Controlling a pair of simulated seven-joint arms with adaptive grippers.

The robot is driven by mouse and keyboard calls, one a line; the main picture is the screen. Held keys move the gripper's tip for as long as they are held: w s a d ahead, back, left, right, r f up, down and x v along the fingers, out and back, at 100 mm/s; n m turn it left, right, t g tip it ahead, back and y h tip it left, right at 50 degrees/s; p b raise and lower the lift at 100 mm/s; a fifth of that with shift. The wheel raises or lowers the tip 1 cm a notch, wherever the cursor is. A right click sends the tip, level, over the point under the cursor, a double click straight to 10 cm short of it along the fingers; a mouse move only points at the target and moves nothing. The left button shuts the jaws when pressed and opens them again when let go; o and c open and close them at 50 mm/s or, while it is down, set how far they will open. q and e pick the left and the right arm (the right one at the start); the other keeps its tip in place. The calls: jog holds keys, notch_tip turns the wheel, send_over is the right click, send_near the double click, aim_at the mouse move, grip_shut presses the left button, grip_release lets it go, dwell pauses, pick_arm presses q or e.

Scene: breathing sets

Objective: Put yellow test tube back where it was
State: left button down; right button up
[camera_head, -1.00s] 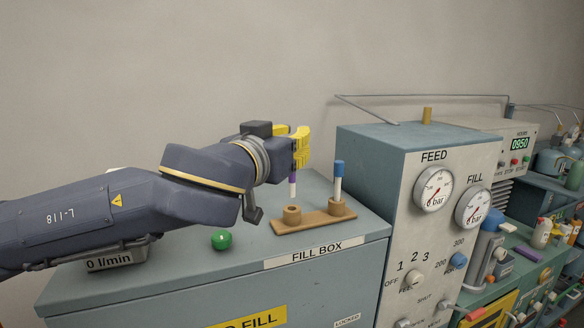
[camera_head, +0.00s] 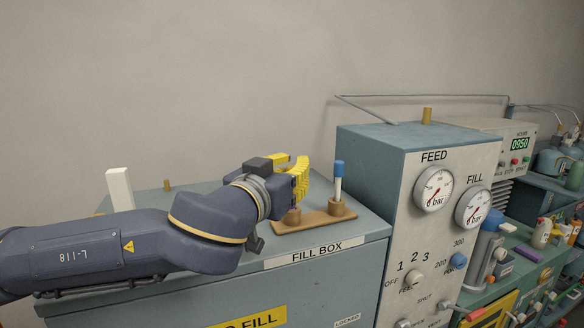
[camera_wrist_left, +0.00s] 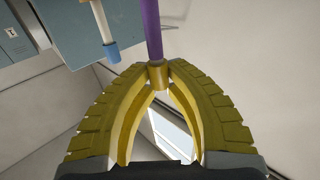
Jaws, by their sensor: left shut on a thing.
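My left gripper (camera_head: 299,177) is shut on a test tube with a yellow cap and a purple body (camera_wrist_left: 152,25). The fingertips close around its yellow cap in the left wrist view. In the head view the gripper sits low over the left socket (camera_head: 292,217) of a brown two-socket rack (camera_head: 315,222). The fingers hide most of the tube, so I cannot tell how deep its lower end sits in that socket. A blue-capped white tube (camera_head: 338,182) stands upright in the right socket, and its cap also shows in the left wrist view (camera_wrist_left: 112,53). My right gripper is not in view.
The rack stands on top of the fill box (camera_head: 340,232), near its right end. A tall gauge panel (camera_head: 385,165) rises close on the right. A white upright block (camera_head: 120,189) stands at the back left of the box.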

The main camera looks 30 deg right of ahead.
pick_arm(q)
jog(key=shift+f, duration=0.15)
jog(key=c, duration=1.4)
grip_release()
jog(key=shift+r, duration=0.2)
jog(key=v, duration=1.2)
